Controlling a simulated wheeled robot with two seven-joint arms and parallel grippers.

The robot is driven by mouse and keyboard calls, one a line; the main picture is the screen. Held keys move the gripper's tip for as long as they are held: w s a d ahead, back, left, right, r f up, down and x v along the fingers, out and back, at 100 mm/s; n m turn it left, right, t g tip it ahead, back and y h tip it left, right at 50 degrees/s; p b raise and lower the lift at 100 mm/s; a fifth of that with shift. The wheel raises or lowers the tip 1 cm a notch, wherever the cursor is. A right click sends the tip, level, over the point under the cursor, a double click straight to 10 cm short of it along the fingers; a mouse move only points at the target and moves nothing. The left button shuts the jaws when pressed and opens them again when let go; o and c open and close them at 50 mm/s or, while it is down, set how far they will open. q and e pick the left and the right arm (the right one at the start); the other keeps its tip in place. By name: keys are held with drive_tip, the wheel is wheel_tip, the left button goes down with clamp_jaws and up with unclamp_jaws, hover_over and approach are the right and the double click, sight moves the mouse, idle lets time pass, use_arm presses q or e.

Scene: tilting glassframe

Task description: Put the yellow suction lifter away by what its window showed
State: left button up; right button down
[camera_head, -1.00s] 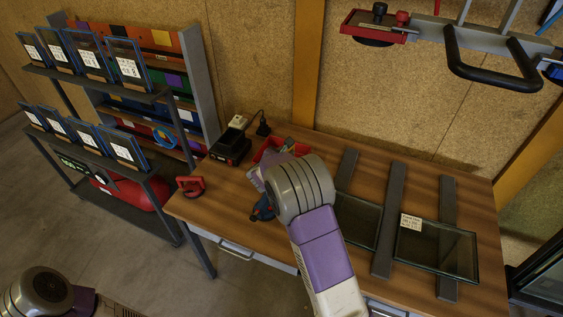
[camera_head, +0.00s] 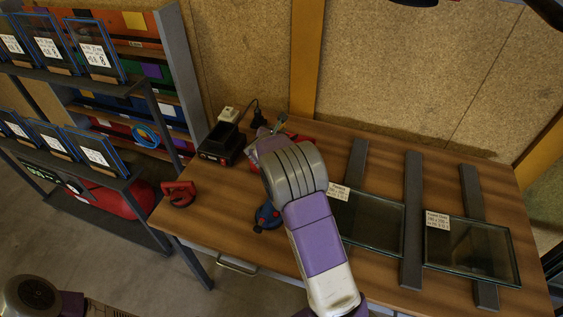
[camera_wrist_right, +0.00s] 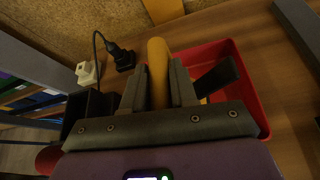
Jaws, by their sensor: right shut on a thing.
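The yellow suction lifter (camera_wrist_right: 158,72) shows in the right wrist view as a rounded yellow piece between the fingers of my right gripper (camera_wrist_right: 160,88). The gripper is shut on it, over or in a red tray (camera_wrist_right: 248,88). The lifter's window and most of its body are hidden. In the head view my right gripper (camera_head: 268,138) is at the back left of the bench, beside the charger, and largely covers the red tray. A red suction lifter (camera_head: 180,193) stands at the bench's left edge. A blue one (camera_head: 267,216) is partly behind my right arm. My left gripper is out of view.
A black and red charger (camera_head: 222,145) stands left of the tray, with a plug and cable behind it. Glass panes (camera_head: 470,250) lie on grey rails (camera_head: 411,220) at the right. A shelf rack with labelled frames (camera_head: 97,62) stands at the left.

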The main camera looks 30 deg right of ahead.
wheel_tip(320, 180, down, 9)
drive_tip(key=b, duration=0.2)
drive_tip(key=shift+w+f+b, duration=0.1)
drive_tip(key=shift+f+b, duration=0.1)
drive_tip(key=shift+b, duration=0.2)
drive_tip(key=c, duration=1.3)
unclamp_jaws()
drive_tip(key=shift+f, duration=0.2)
drive_tip(key=shift+c, duration=0.2)
drive_tip(key=o, duration=0.5)
drive_tip(key=shift+r, duration=0.1)
drive_tip(key=shift+c, duration=0.2)
drive_tip(key=shift+r, duration=0.1)
drive_tip(key=p+v, duration=0.1)
drive_tip(key=v, duration=1.1)
drive_tip(key=shift+p, duration=0.4)
